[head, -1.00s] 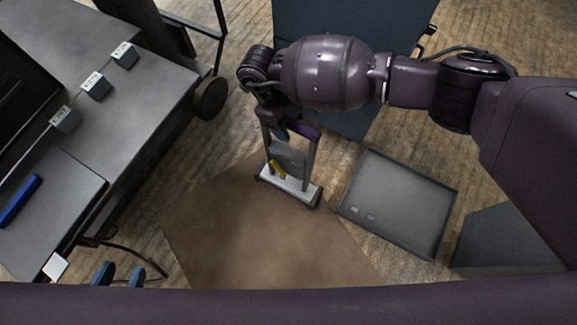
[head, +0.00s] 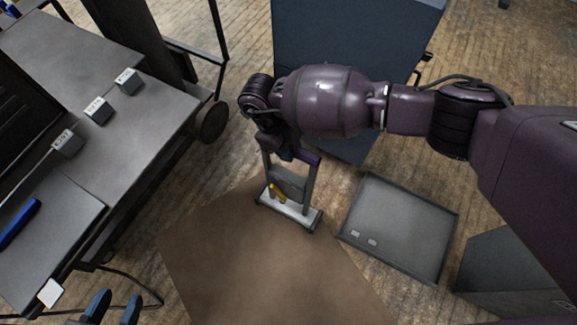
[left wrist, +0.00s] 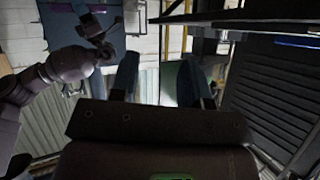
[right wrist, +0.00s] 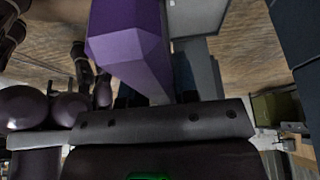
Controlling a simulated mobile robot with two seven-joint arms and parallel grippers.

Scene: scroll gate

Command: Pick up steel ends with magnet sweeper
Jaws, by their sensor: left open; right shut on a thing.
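The magnet sweeper (head: 297,211) has a grey frame, a pale wide base, a yellow lever (head: 277,193) and a purple handle (right wrist: 125,45). My right gripper (head: 285,150) is shut on the handle, and the sweeper hangs or stands upright at the far edge of the brown mat (head: 255,265). I cannot tell whether its base touches the mat. Two small pale grey pieces (head: 363,238) lie in the shallow grey tray (head: 415,215); I cannot tell whether they are steel ends. No pieces show on the visible mat. My left gripper (head: 116,310) is open and empty at the bottom left.
A grey workbench (head: 150,110) with small labelled blocks (head: 97,110) and a blue bar (head: 20,222) stands at left. A dark blue cabinet (head: 350,35) stands behind my right arm. A grey box (head: 510,270) is right of the tray. A wheel (head: 213,122) stands beside the bench.

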